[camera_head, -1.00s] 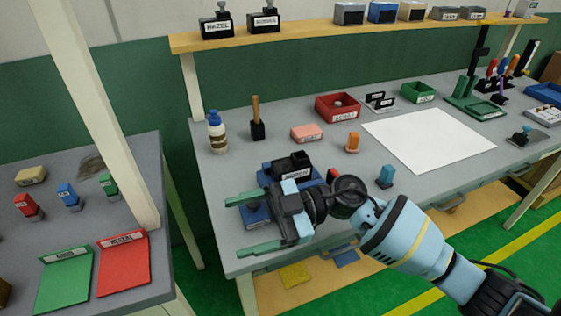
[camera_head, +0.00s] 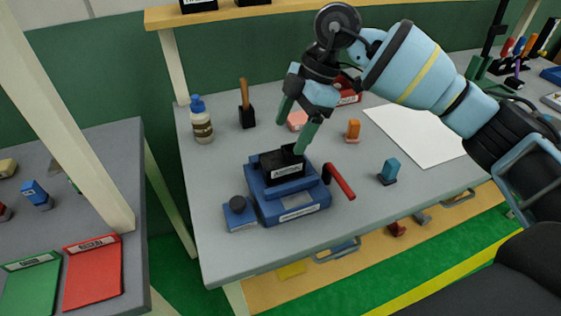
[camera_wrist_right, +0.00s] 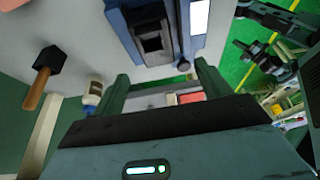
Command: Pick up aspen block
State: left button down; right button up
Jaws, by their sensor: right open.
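A black block with a white label (camera_head: 283,169) sits on top of the blue device (camera_head: 295,207) near the front left of the grey bench; its label is too small to read surely, so I cannot confirm it is the aspen block. It also shows in the right wrist view (camera_wrist_right: 152,42), with a dark opening or recess. My right gripper (camera_head: 294,122) is open and empty, above and just behind the black block, its fingers pointing down. In the right wrist view its two fingers (camera_wrist_right: 165,88) are apart. My left gripper is not in view.
A white sheet (camera_head: 420,140) lies right.

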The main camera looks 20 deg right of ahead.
aim_at(277, 158)
jog(key=shift+w+x, duration=0.15)
jog(key=shift+x, duration=1.8)
jog(key=shift+w+x, duration=0.1)
jog(key=shift+x, duration=1.85)
jog(key=c, duration=1.2)
